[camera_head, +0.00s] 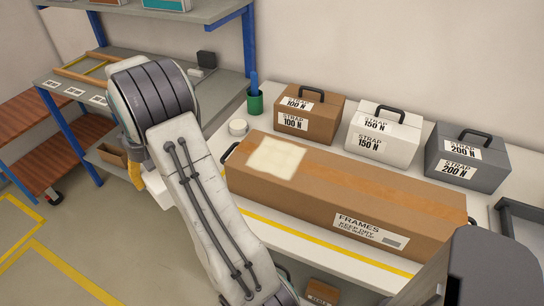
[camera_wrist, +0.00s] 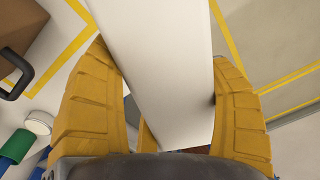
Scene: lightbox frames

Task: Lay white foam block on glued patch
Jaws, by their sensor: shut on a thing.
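The white foam block (camera_wrist: 160,60) is between the two yellow fingers of my gripper (camera_wrist: 165,105) in the wrist view. In the head view the block (camera_head: 158,188) shows partly beside my arm, left of the table edge, and my gripper (camera_head: 136,172) is mostly hidden behind my arm. The gripper is shut on the block. The glued patch (camera_head: 276,158) is a pale cream square on top of the long cardboard box (camera_head: 350,196), near its left end. The block is apart from the patch, to its left.
Brown (camera_head: 308,113), white (camera_head: 383,134) and grey (camera_head: 466,156) strap boxes with handles stand behind the long box. A green cup (camera_head: 255,103) and a white roll (camera_head: 238,127) stand near its left end. A shelf bench (camera_head: 75,85) with blue posts is at the left.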

